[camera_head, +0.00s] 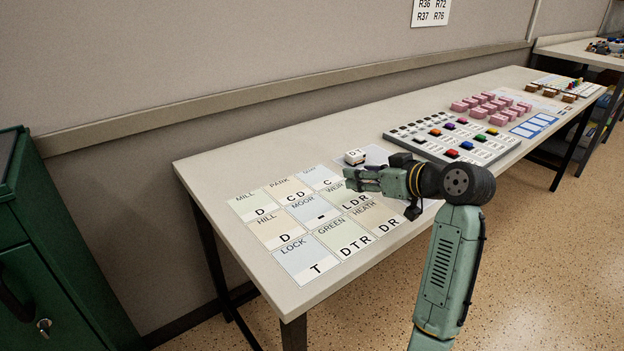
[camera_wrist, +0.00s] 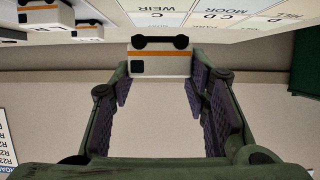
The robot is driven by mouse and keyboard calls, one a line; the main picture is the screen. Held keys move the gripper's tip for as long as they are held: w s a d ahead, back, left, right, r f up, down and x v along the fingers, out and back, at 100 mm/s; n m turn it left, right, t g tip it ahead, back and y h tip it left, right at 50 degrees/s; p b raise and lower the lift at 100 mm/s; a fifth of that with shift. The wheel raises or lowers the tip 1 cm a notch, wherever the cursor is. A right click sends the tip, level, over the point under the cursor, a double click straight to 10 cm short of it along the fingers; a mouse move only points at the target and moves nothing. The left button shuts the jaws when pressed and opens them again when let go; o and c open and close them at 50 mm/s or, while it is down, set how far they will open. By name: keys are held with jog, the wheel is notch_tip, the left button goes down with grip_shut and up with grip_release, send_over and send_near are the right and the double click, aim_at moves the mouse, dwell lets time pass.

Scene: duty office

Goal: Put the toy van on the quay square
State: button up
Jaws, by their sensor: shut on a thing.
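The toy van (camera_wrist: 160,65) is white with an orange stripe and a dark window. In the wrist view, which is upside down, it sits between the fingertips of my gripper (camera_wrist: 160,88), its wheels toward the top.
Other white vans (camera_wrist: 45,13) stand nearby on the table in the wrist view. Several lettered squares (camera_head: 285,190) adjoin the quay square. A grey button board (camera_head: 405,138) and pink blocks (camera_head: 490,104) lie farther right. The wall (camera_head: 250,60) runs behind the table.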

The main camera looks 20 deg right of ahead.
jog(key=p, duration=0.4)
send_over(320, 178)
jog(key=shift+d+f, duration=0.1)
jog(key=shift+f, duration=0.55)
jog(key=shift+w+f, duration=0.1)
notch_tip(320, 178, down, 3)
jog(key=shift+r+p, duration=0.1)
jog(key=shift+p, duration=0.75)
jog(key=shift+f, duration=0.35)
jog(key=shift+f, duration=0.1)
jog(key=shift+f, duration=0.15)
jog(key=o, duration=1.1)
